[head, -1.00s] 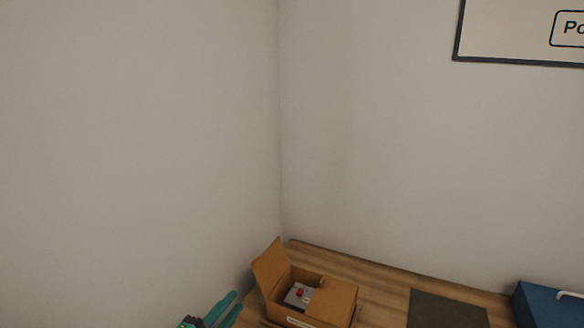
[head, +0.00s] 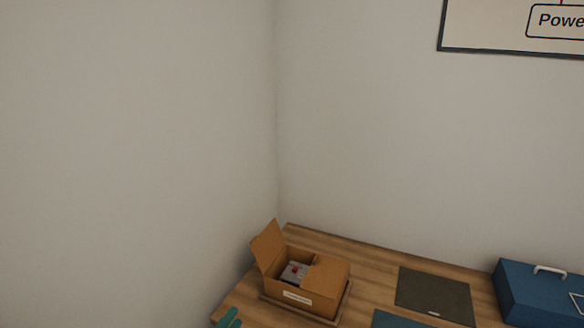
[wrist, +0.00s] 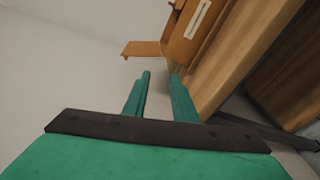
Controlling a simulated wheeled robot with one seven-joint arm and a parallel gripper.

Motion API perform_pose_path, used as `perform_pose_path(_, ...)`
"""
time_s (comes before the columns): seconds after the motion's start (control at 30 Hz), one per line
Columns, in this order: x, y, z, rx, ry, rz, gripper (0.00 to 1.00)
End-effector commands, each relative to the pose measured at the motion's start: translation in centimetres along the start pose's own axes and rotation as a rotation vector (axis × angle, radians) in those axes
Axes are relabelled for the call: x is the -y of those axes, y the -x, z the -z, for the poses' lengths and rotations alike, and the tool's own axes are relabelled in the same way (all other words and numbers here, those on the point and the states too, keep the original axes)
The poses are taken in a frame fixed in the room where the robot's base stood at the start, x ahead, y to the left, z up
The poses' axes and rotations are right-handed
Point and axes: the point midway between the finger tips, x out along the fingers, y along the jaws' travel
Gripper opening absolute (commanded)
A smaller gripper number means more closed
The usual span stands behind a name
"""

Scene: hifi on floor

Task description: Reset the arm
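My gripper (wrist: 160,95) has two teal fingers, which stand apart with nothing visible between them in the wrist view. It is open, near the wooden table's edge and below the cardboard box in that picture. In the head view only a teal fingertip (head: 229,318) shows at the bottom edge, left of the box. The rest of my arm is out of that view.
An open cardboard box (head: 318,284) holds a grey device with a red button (head: 294,272). It stands on the wooden table (head: 375,268) by the wall corner. A dark mat (head: 434,292), a teal mat (head: 398,321) and a blue case (head: 540,295) lie right.

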Motion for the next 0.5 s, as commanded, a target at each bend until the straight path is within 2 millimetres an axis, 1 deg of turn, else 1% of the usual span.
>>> perform_pose_path(0.03,1.4,0.3,-0.2,-0.017,-0.015,0.015,0.25)
perform_pose_path(0.07,2.1,0.5,-0.3,-0.029,-0.027,0.022,0.25)
perform_pose_path(0.17,4.9,1.3,-0.8,-0.069,-0.078,0.053,0.25)
perform_pose_path(0.27,8.5,2.7,-1.6,-0.121,-0.153,0.095,0.25)
perform_pose_path(0.3,9.9,3.4,-2.0,-0.141,-0.189,0.113,0.25)
perform_pose_path(0.4,13.2,5.5,-3.0,-0.191,-0.288,0.159,0.25)
perform_pose_path(0.5,16.0,7.8,-4.2,-0.231,-0.393,0.202,0.25)
